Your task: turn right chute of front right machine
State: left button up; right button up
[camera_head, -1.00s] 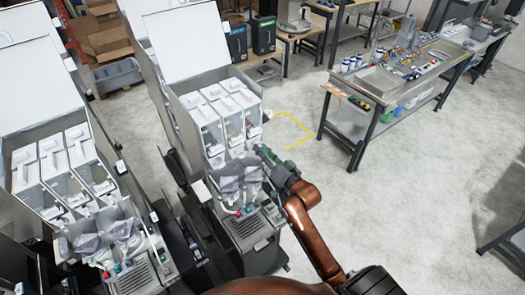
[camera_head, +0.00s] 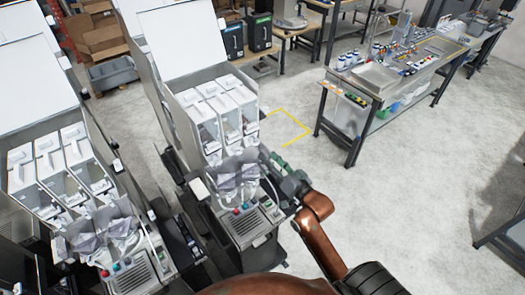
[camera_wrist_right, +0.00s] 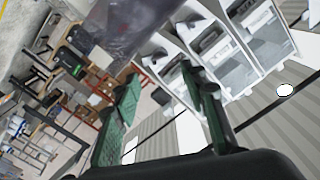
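The front right machine (camera_head: 240,227) stands in the middle of the head view, with its lid raised and clear bins on top. Its right chute (camera_head: 250,178) is a grey, see-through piece beside a similar left chute (camera_head: 227,186). My right gripper (camera_head: 272,163), with green fingers, is just right of the right chute, partly hidden by its own wrist. In the right wrist view the two fingers (camera_wrist_right: 163,105) are spread with nothing held between them. A grey see-through chute (camera_wrist_right: 128,22) shows beyond the fingertips; contact cannot be told. My left gripper is not in view.
A similar machine (camera_head: 133,277) stands close on the left. A workbench (camera_head: 367,103) with bottles and parts is at the upper right. The floor right of the front right machine is clear, with yellow tape (camera_head: 290,130) on it.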

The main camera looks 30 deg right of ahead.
jog(key=shift+s+d, duration=0.2)
jog(key=shift+s, duration=2.3)
